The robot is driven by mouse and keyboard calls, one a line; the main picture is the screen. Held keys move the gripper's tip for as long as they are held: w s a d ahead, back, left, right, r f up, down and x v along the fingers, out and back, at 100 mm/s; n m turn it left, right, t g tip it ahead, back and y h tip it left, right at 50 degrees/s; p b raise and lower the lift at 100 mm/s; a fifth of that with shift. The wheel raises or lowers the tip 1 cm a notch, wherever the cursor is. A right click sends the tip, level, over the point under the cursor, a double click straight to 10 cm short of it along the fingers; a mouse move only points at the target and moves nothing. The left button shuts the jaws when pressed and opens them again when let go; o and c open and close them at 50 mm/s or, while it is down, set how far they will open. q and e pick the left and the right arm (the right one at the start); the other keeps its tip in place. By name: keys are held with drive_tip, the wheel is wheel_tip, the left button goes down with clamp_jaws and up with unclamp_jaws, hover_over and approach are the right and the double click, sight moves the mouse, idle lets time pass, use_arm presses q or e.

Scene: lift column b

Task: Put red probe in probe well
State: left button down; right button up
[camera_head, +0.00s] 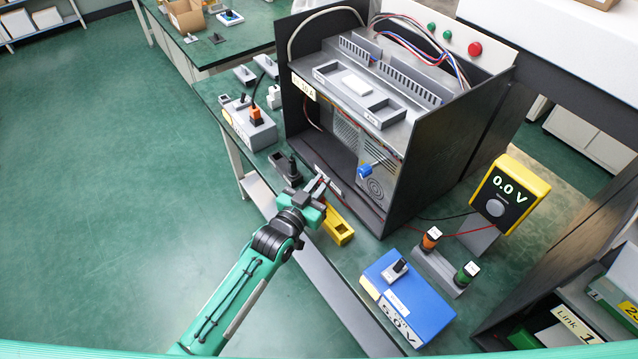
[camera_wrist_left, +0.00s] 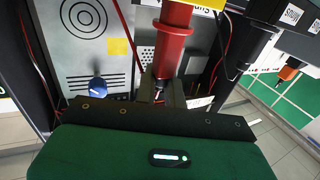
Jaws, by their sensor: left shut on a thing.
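My left gripper (camera_head: 320,188) is shut on the red probe (camera_wrist_left: 173,40), which fills the upper middle of the left wrist view. In the head view the gripper hides most of the probe, at the front of the dark open cabinet. A yellow block with a recess (camera_head: 340,232) lies just below and right of the gripper. A dark block (camera_head: 279,161) with a black upright piece (camera_head: 292,168) stands to its upper left. I cannot tell for certain which block is the probe well. My right gripper is not in view.
The dark cabinet (camera_head: 425,150) stands close behind the gripper, with a blue knob (camera_head: 364,171) inside. A yellow meter (camera_head: 510,195) reads 0.0 V. A blue box (camera_head: 415,300) and a grey holder with orange and green pieces (camera_head: 440,268) stand at the right.

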use_arm(q)
drive_tip(key=shift+f+b, duration=0.4)
drive_tip(key=shift+f, duration=0.3)
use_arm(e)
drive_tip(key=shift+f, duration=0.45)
use_arm(q)
drive_tip(key=c, duration=1.4)
unclamp_jaws()
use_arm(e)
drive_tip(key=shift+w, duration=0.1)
use_arm(q)
drive_tip(key=shift+s+a+f, duration=0.15)
drive_tip(key=shift+s+a, duration=0.2)
drive_tip(key=shift+s, duration=0.2)
drive_tip(key=b+v, duration=0.1)
drive_tip(key=v, duration=1.1)
drive_tip(key=shift+s+a+b, duration=0.15)
drive_tip(key=shift+s+b, duration=0.05)
drive_tip(key=shift+b, duration=0.15)
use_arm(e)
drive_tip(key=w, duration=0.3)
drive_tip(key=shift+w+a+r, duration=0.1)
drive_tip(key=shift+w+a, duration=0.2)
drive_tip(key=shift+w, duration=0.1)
